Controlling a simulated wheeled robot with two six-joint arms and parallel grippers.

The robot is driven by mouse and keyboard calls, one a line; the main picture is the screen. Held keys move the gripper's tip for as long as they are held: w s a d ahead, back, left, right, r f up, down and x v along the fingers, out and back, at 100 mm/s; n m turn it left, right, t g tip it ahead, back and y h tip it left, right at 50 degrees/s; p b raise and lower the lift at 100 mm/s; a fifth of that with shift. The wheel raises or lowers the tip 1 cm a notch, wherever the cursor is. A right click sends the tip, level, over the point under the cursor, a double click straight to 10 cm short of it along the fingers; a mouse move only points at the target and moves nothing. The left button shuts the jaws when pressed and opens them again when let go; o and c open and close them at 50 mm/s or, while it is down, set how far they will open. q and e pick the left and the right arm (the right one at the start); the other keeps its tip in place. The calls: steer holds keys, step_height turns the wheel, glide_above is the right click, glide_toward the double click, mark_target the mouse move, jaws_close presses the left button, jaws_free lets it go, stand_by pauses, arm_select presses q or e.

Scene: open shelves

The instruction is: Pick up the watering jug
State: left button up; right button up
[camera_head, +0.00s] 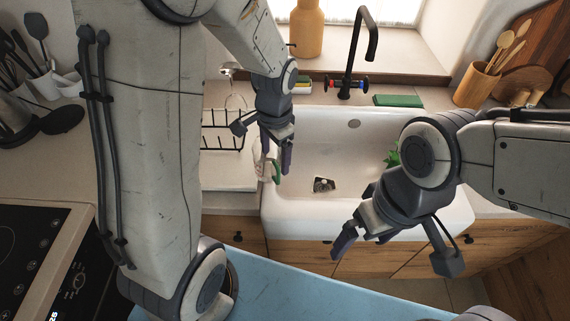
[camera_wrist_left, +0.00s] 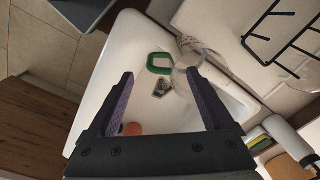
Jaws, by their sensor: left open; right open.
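The clear jug (camera_head: 259,165) with a green handle (camera_head: 276,172) is at the left edge of the sink, below my left gripper (camera_head: 277,150), which partly covers it. In the left wrist view the clear jug body (camera_wrist_left: 203,52) and its green handle (camera_wrist_left: 159,63) lie beyond my open left fingers (camera_wrist_left: 160,77). The right finger overlaps the clear body in that view. No grip on the jug shows. My right gripper (camera_head: 356,238) is open and empty, low over the front of the sink.
The white sink (camera_head: 318,128) has a drain (camera_head: 323,185) and a black faucet (camera_head: 355,50) behind it. A black wire rack (camera_head: 222,130) stands on its left. A green plant (camera_head: 393,158) shows beside my right arm. A stove (camera_head: 50,255) is at lower left.

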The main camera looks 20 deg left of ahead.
mark_target(275, 166)
arm_select(q)
step_height(275, 166, down, 4)
steer(key=shift+a+f, duration=0.1)
steer(key=shift+f, duration=0.05)
steer(key=shift+w+a+f+p, duration=0.1)
steer(key=shift+f+p, duration=0.7)
steer(key=shift+f, duration=1.8)
jaws_close()
